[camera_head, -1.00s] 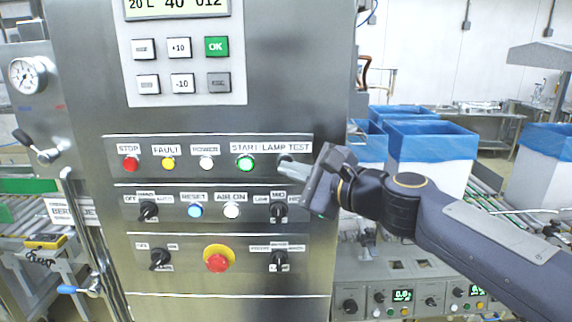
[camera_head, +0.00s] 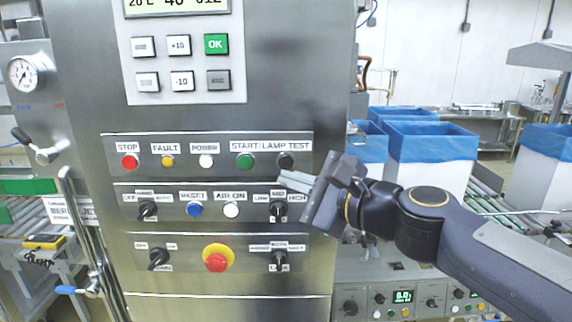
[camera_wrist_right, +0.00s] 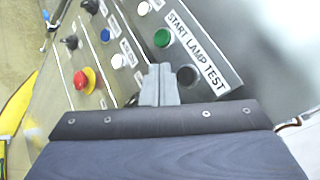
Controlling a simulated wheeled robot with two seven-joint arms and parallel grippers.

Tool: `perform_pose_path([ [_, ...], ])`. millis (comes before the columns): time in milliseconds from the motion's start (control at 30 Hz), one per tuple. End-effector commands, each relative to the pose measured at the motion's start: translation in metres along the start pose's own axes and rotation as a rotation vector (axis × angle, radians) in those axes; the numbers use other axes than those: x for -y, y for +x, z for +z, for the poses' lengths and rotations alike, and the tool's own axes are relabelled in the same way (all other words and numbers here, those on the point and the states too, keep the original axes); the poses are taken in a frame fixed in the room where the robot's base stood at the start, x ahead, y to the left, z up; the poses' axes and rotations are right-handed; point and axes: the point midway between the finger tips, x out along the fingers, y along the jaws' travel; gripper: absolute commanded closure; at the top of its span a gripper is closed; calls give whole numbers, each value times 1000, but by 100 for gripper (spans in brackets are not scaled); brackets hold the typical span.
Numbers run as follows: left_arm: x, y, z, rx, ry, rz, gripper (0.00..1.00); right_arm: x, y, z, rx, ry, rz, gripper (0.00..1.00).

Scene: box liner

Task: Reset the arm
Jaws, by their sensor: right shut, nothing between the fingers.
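My right gripper (camera_head: 284,184) comes in from the right in the head view. It is shut and empty, its fingers pointing left at the panel just below the black lamp test button (camera_head: 286,160). The shut fingers show in the right wrist view (camera_wrist_right: 158,84), beside the lamp test button (camera_wrist_right: 187,75) and the green start button (camera_wrist_right: 162,38). I cannot tell whether the fingertips touch the panel. My left gripper is out of view.
The steel control cabinet (camera_head: 300,60) fills the middle left. Its face has a red stop button (camera_head: 130,161), a blue reset button (camera_head: 194,209) and a red emergency button (camera_head: 216,262) on yellow. Blue-lined boxes (camera_head: 430,150) stand behind my right arm.

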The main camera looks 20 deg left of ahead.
Motion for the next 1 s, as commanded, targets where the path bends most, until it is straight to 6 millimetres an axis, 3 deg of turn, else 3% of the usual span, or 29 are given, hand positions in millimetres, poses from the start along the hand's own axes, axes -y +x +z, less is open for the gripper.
perform_pose_path([
  [200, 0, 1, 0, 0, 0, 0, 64, -8, -11, 8, 1, -1, -1, 100],
  [533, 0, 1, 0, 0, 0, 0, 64, -8, -12, 8, -1, -4, 0, 100],
  [633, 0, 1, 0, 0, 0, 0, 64, -9, -27, -1, -21, -62, 6, 100],
  [767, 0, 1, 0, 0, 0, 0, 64, -20, -81, -35, -99, -281, 57, 100],
  [867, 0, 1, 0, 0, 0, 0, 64, -48, -140, -70, -189, -514, 154, 100],
  [1000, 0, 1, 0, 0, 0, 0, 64, -105, -220, -116, -306, -795, 356, 100],
])
